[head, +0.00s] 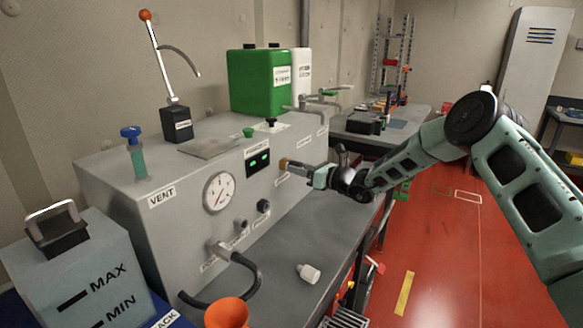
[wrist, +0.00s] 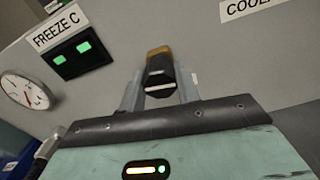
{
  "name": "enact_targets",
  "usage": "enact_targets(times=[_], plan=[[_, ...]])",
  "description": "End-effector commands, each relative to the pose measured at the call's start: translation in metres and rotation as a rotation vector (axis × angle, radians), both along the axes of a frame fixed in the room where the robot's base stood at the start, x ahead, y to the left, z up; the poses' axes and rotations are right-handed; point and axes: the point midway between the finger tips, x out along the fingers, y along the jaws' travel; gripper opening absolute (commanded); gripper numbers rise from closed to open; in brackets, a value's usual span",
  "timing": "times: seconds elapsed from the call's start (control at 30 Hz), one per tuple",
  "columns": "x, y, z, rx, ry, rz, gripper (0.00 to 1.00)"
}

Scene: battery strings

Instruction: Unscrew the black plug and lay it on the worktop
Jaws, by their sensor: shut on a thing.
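The black plug (wrist: 158,80) sits between my gripper's fingers in the wrist view, with a brass-coloured part (wrist: 159,51) at its far end. My gripper (wrist: 159,88) is shut on the plug. In the head view my gripper (head: 303,170) is at the front panel of the grey cabinet, and the brass-coloured part (head: 284,163) shows at its tip. The plug is mostly hidden there by the fingers. I cannot tell whether the plug is still threaded in. The grey worktop (head: 335,225) lies below and in front of the panel.
A white cap (head: 308,273) lies on the worktop, and an orange funnel (head: 227,313) stands near the front. A black hose (head: 250,275) curves from the panel. A gauge (head: 219,193) and a green display (head: 258,161) are left of my gripper. The middle of the worktop is clear.

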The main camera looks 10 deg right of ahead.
Motion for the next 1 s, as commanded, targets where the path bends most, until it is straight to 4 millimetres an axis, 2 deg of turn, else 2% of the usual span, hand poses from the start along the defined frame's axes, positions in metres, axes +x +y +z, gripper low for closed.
enact_targets(times=[0.33, 1.0], plan=[[-0.007, -0.012, -0.002, -0.004, 0.003, -0.004, 0.00], [-0.018, -0.020, -0.001, -0.001, 0.001, -0.002, 0.00]])
